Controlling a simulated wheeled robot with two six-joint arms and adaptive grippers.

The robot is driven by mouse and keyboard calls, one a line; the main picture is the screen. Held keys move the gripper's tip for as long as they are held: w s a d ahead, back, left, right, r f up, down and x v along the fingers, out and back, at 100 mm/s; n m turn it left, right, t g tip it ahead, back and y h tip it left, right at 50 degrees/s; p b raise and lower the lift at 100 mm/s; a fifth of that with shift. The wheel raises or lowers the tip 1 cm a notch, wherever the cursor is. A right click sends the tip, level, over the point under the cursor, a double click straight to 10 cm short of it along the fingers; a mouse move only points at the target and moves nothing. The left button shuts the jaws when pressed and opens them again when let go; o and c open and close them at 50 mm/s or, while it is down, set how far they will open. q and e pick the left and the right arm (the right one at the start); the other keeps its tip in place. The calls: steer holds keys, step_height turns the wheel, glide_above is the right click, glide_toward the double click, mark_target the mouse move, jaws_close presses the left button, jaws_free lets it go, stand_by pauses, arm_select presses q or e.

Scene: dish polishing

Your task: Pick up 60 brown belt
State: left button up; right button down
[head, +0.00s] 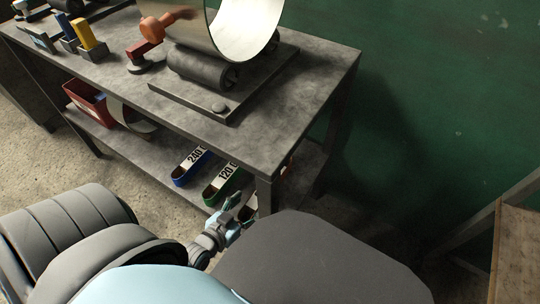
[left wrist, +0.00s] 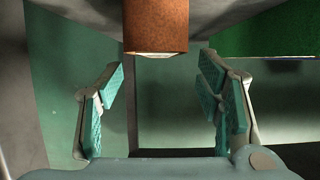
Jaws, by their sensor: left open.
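In the left wrist view a brown belt (left wrist: 155,25) is at the top centre, with its rounded near end toward me. My left gripper (left wrist: 160,85) is open, its teal-padded fingers well apart. The belt lies ahead of the gap between them, and the gap is empty. In the head view my left gripper (head: 236,218) is at the front edge of the lower shelf, next to the green belt marked 120 (head: 222,184). It covers most of what lies beside it there, and no 60 label is readable. My right gripper is not in view.
A blue belt marked 240 (head: 191,167) lies left of the green one. The bench top (head: 300,95) and its front leg (head: 264,197) are close to the gripper. A red bin (head: 86,98) stands farther left on the shelf. A wooden piece (head: 517,250) is at far right.

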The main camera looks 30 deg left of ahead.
arm_select(q)
steer(key=shift+b+x, duration=0.3)
steer(key=shift+x, duration=0.95)
steer(key=b+x, duration=0.1)
steer(key=x, duration=0.4)
steer(key=shift+d+r+b, duration=0.1)
steer(key=shift+r+b, duration=0.05)
steer(key=shift+b, duration=0.2)
steer(key=shift+w, duration=0.3)
steer(key=c, duration=1.4)
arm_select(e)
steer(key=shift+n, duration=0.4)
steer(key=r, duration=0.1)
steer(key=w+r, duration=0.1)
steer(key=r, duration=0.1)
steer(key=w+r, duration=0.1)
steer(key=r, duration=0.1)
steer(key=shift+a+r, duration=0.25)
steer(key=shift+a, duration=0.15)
